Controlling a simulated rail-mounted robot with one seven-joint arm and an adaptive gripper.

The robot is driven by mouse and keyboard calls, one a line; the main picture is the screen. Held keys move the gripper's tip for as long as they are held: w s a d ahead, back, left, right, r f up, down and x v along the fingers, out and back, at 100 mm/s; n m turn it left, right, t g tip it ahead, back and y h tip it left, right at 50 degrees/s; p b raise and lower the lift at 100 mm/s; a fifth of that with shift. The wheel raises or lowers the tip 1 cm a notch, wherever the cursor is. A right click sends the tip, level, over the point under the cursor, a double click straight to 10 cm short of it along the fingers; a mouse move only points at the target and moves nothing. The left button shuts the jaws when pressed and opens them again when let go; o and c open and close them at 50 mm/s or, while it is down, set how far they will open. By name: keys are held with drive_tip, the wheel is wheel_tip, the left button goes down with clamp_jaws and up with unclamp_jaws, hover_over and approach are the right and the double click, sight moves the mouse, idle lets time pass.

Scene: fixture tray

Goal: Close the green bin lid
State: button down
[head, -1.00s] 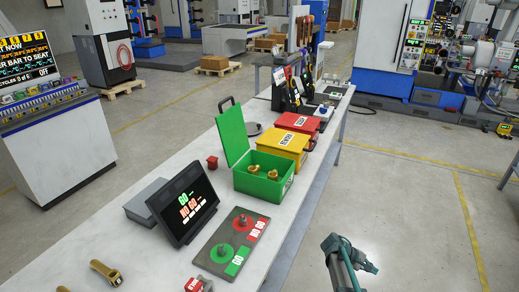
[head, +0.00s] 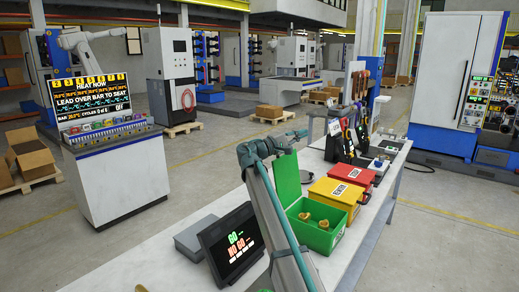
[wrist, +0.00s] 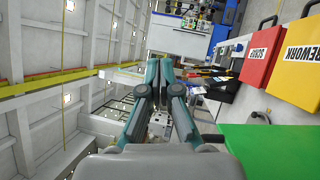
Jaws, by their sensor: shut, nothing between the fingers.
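The green bin (head: 320,241) stands on the bench with its lid (head: 287,180) raised upright at the back left. Brass parts lie inside the open bin. My gripper (head: 298,134) is raised above the top of the lid in the head view, with my arm crossing in front of the bench. In the wrist view my gripper (wrist: 163,68) is shut and empty. The green lid (wrist: 270,140) fills the lower right of that view, beside the gripper. I cannot tell whether they touch.
A yellow REWORK bin (head: 335,197) and a red SCRAP bin (head: 352,172) stand closed behind the green bin. A GO / NO GO screen (head: 232,243) stands to the left. Tools on a rack (head: 345,140) stand farther back.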

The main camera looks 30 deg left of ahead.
drive_tip(key=s+a+f+n+y+b, duration=0.1)
drive_tip(key=s+a+f+y, duration=0.15)
drive_tip(key=a, duration=0.75)
drive_tip(key=s+a+f+y+b, duration=0.2)
drive_tip(key=s+a+f, duration=0.2)
drive_tip(key=a, duration=0.5)
drive_tip(key=w+d+p, duration=0.5)
drive_tip(key=w+d, duration=0.3)
drive_tip(key=shift+w+f, duration=0.15)
drive_tip(key=shift+f, duration=0.1)
drive_tip(key=shift+y, duration=0.25)
